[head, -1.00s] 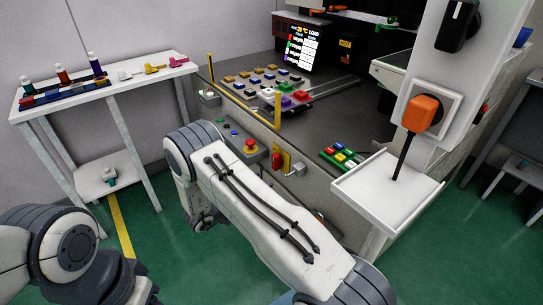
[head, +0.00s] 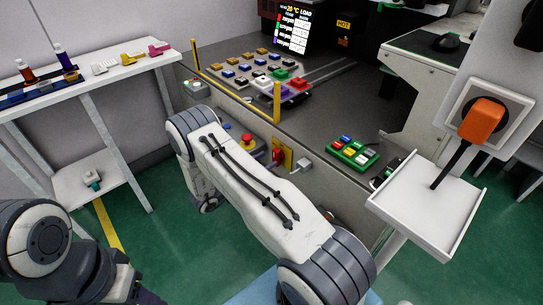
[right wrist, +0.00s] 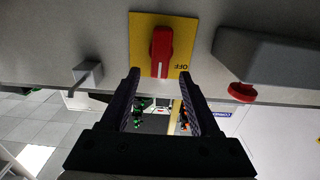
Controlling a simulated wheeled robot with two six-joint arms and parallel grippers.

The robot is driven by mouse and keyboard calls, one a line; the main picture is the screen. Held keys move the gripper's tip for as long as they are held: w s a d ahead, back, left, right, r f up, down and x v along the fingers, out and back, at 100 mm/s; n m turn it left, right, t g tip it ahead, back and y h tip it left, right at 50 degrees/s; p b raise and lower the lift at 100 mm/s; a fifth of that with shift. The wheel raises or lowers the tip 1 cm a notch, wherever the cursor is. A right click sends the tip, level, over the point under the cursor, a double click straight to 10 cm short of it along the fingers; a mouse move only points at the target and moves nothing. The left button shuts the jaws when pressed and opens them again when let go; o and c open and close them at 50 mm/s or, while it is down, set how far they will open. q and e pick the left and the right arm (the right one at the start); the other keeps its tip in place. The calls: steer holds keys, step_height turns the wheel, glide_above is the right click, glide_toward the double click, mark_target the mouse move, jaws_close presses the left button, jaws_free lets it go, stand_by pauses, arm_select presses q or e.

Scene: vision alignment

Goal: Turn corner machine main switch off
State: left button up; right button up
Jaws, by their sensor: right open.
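The main switch is a red rotary knob (right wrist: 161,50) on a yellow plate (right wrist: 142,32), and the word OFF shows upside down at the plate's lower right in the right wrist view. The knob's bar stands upright in that picture, not pointing at the word. In the head view the red knob (head: 277,155) and yellow plate (head: 288,154) show just past my right arm. My right gripper (right wrist: 160,78) is open and empty. Its fingertips lie on either side of the knob's lower end in the picture; contact cannot be told. My left gripper is not clearly seen.
A red emergency button (head: 247,140) is left of the switch, and a grey block (head: 305,164) is right of it. A button box (head: 353,153) lies on the machine top. A white tray (head: 425,208) juts out at right. A white side table (head: 100,68) stands at left.

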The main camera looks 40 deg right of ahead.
mark_target(274, 155)
steer(key=d, duration=0.4)
steer(key=shift+w, duration=0.15)
jaws_close()
